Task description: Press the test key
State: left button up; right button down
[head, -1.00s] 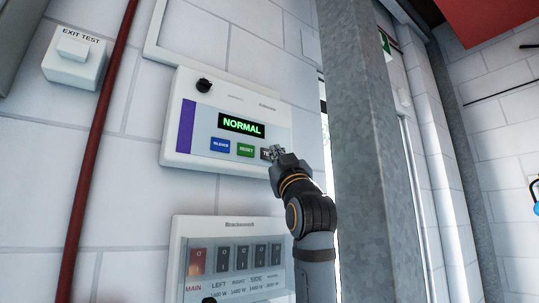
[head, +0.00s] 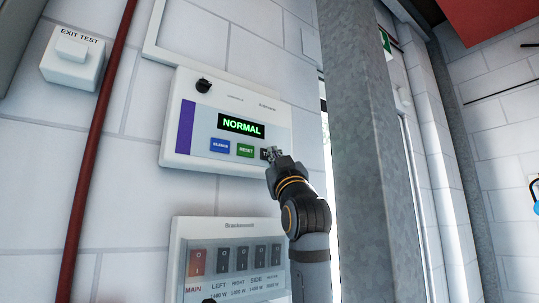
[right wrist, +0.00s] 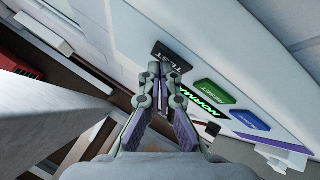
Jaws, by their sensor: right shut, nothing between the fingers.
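The test key is a dark key marked TEST (right wrist: 172,56) on the white alarm panel (head: 228,98), right of the green RESET key (head: 245,150) and blue SILENCE key (head: 220,146). In the head view only its left end shows; my right gripper (head: 272,153) hides the rest. The gripper is shut and empty. In the right wrist view its fingertips (right wrist: 163,71) lie over the lower edge of the test key; I cannot tell whether they touch it. The panel's display (head: 241,126) reads NORMAL in green. My left gripper is not in view.
Below the alarm panel is a breaker box (head: 238,226) with a row of switches. A grey steel column (head: 362,130) stands close to the right of my arm. A red pipe (head: 98,140) and an EXIT TEST button (head: 72,49) are on the wall at left.

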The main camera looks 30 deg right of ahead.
jog(key=shift+s, duration=0.55)
jog(key=s+b, duration=0.2)
jog(key=s, duration=0.4)
jog(key=shift+d+b, duration=0.3)
dwell(0.6)
